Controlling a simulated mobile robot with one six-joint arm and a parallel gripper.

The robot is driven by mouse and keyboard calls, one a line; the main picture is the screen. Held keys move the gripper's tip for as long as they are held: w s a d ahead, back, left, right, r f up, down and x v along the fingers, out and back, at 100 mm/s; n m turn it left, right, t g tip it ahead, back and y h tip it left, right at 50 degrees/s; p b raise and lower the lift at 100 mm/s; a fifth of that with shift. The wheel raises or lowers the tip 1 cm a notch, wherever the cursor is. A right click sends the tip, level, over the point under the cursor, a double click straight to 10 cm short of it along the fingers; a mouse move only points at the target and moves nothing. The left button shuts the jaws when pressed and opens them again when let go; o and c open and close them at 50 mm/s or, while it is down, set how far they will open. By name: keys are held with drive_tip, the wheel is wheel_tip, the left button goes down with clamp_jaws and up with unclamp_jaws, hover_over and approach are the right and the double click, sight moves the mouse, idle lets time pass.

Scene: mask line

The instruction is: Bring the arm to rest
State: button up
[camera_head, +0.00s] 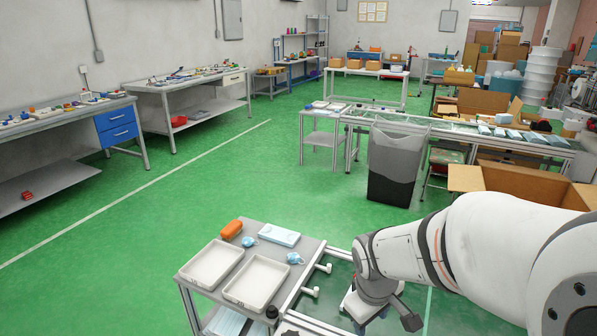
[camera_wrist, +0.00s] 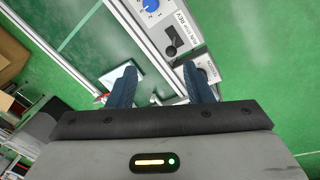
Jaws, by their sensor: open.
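My arm reaches in from the right of the head view, over the end of a glass-topped line near the small grey table (camera_head: 312,262). In the wrist view my gripper (camera_wrist: 160,84) points down with its two dark blue fingers wide apart. It is open and nothing is between the fingers. Below it are a metal rail and a control panel (camera_wrist: 172,30) with a blue dial and a black lever. A pale flat piece (camera_wrist: 122,76) lies partly behind the left finger. The fingertips are hard to see in the head view.
On the small table stand two white trays (camera_head: 212,265) (camera_head: 256,282), an orange case (camera_head: 231,229), a pale blue box (camera_head: 279,235) and blue masks (camera_head: 294,258). A grey bin (camera_head: 396,165) and an open cardboard box (camera_head: 520,182) stand beyond my arm. The green floor at left is clear.

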drive_tip(key=s+r+m+y, duration=0.1)
drive_tip(key=s+r+m, duration=0.5)
drive_tip(key=s+r, duration=0.2)
drive_tip(key=shift+s+d+m+t+p, duration=0.2)
drive_tip(key=shift+s+m+t+p, duration=0.15)
drive_tip(key=shift+m+t+p, duration=0.05)
